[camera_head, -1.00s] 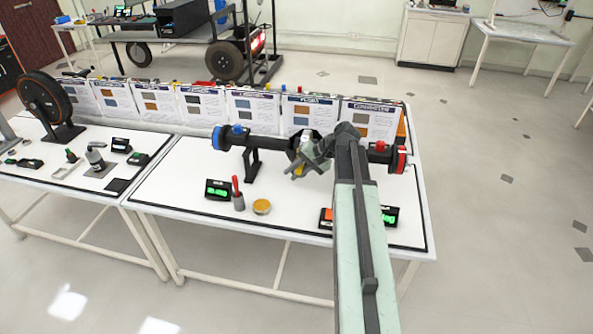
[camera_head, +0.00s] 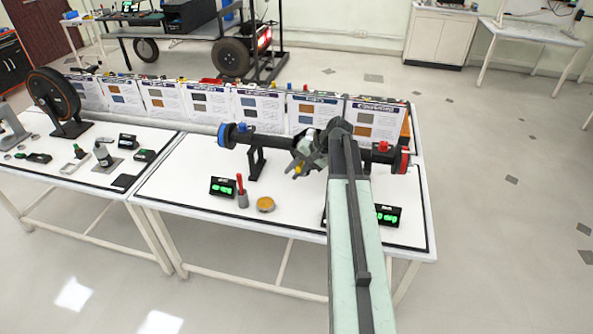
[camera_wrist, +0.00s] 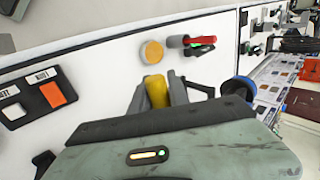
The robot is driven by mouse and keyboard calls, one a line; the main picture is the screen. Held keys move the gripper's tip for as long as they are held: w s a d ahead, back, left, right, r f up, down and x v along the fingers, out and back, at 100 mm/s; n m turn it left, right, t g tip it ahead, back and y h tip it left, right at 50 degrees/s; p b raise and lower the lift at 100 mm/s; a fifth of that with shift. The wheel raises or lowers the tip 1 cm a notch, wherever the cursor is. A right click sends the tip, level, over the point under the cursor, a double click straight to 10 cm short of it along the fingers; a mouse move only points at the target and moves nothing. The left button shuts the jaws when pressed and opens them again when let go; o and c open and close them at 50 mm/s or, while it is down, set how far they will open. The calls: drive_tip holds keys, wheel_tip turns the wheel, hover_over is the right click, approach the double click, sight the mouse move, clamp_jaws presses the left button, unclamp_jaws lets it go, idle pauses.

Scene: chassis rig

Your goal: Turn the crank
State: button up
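A dark horizontal shaft assembly with a blue left end (camera_head: 226,135) and a red right end (camera_head: 404,160) spans the right-hand table. My gripper (camera_head: 296,171) is at the front middle of this assembly, pointing left and down. A yellow handle (camera_head: 298,168), which looks like the crank's grip, shows between its fingers. In the wrist view the yellow handle (camera_wrist: 156,92) sits close between both fingers, which seem to press on it. The crank's arm and hub are mostly hidden behind my gripper and arm.
Upright information cards line the back edge.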

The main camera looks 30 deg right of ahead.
sight(302, 165)
drive_tip(key=shift+o, duration=1.4)
drive_tip(key=shift+s, duration=0.1)
drive_tip(key=p+v, duration=0.6)
drive_tip(key=v, duration=0.1)
drive_tip(key=shift+r, duration=0.25)
drive_tip(key=shift+s+d+r, duration=0.15)
drive_tip(key=shift+d, duration=0.1)
